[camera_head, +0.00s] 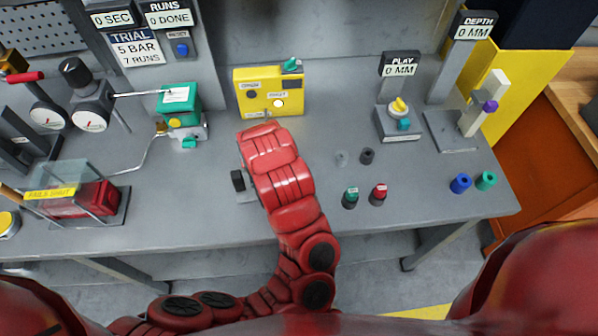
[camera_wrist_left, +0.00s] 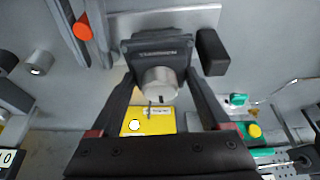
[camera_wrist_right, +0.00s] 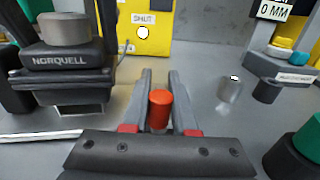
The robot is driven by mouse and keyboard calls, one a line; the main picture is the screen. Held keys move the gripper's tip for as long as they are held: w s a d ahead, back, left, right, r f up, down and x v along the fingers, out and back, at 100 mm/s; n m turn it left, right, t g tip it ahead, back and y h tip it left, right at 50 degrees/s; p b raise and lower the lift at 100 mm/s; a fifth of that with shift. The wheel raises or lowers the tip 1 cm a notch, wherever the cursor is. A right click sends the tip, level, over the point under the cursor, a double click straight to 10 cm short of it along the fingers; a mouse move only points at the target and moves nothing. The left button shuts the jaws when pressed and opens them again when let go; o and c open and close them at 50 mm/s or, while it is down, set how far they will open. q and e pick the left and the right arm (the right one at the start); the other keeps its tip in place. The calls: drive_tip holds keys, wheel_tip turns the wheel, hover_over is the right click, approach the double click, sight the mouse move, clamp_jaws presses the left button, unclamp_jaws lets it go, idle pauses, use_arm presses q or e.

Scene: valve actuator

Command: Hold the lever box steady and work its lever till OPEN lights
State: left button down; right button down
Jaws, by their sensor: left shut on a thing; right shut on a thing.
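The lever box is a black NORQUELL box (camera_wrist_left: 160,48) with a silver round cap, on a pale plate. My left gripper (camera_wrist_left: 162,82) has its fingers on both sides of it. The box also shows at the left of the right wrist view (camera_wrist_right: 68,58). The orange lever knob (camera_wrist_right: 160,108) stands between the fingers of my right gripper (camera_wrist_right: 160,78), which is shut on it. The knob also shows in the left wrist view (camera_wrist_left: 82,28). In the head view my red arm hides both grippers and most of the box. On the yellow indicator box (camera_head: 245,92), the SHUT lamp (camera_wrist_right: 143,32) glows white.
Green (camera_head: 351,197) and red (camera_head: 378,194) capped plugs stand right of my arm. A teal valve unit (camera_head: 180,97) with gauges is at the left. A PLAY stand (camera_head: 398,122) and a DEPTH stand (camera_head: 450,135) are at the right.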

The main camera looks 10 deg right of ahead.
drive_tip(key=shift+d, duration=0.1)
idle(0.8)
drive_tip(key=shift+w+d+n+y, duration=0.1)
drive_tip(key=shift+n+y, duration=0.25)
drive_tip(key=shift+y, duration=0.2)
drive_tip(key=shift+w+d+n+y, duration=0.1)
drive_tip(key=shift+n+y, duration=0.25)
drive_tip(key=shift+y, duration=0.2)
drive_tip(key=shift+d+f+n+g+y, duration=0.1)
drive_tip(key=shift+n+g+y, duration=0.3)
drive_tip(key=shift+n+y, duration=1.1)
drive_tip(key=shift+y, duration=0.5)
drive_tip(key=shift+w+d+y, duration=0.15)
drive_tip(key=shift+w+y, duration=0.05)
drive_tip(key=shift+y, duration=0.2)
drive_tip(key=c, duration=0.7)
unclamp_jaws()
drive_tip(key=shift+s, duration=0.1)
